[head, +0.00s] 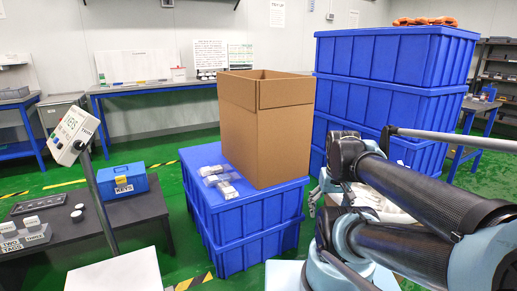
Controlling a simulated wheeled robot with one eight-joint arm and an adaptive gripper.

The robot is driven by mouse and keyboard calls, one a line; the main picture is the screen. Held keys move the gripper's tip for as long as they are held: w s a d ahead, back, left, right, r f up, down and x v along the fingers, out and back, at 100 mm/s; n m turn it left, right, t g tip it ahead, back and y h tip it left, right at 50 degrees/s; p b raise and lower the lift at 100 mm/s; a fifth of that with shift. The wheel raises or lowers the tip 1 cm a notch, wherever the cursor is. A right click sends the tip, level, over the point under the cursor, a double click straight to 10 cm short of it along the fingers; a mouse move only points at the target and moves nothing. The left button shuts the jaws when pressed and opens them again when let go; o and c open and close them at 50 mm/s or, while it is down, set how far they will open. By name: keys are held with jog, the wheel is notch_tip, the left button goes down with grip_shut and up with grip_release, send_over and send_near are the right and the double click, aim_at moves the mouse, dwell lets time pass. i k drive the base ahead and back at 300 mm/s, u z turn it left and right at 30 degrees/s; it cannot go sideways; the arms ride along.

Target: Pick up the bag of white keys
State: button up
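A clear bag of white keys (217,181) appears to lie on the blue lidded crate (262,203) in the middle, left of the tall cardboard box. The pieces in it are small and white, and single shapes are hard to make out. My arm comes in from the right. My gripper (318,194) seems to hang at the arm's far end, right of the cardboard box and apart from the bag. Its fingers are small and partly hidden by my arm, so I cannot tell if it is open or shut.
An open cardboard box (265,125) stands on the crate close behind the bag. Stacked blue crates (393,62) rise behind my arm. Pale items (372,200) show partly behind my arm. A dark table (150,207) at left holds a blue KEYS box (122,183). A sign post (97,195) stands before it.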

aim_at(219, 169)
jog(key=u, duration=0.05)
jog(key=k, duration=0.5)
jog(key=u, duration=0.45)
jog(key=i, duration=1.75)
jog(key=z, duration=0.5)
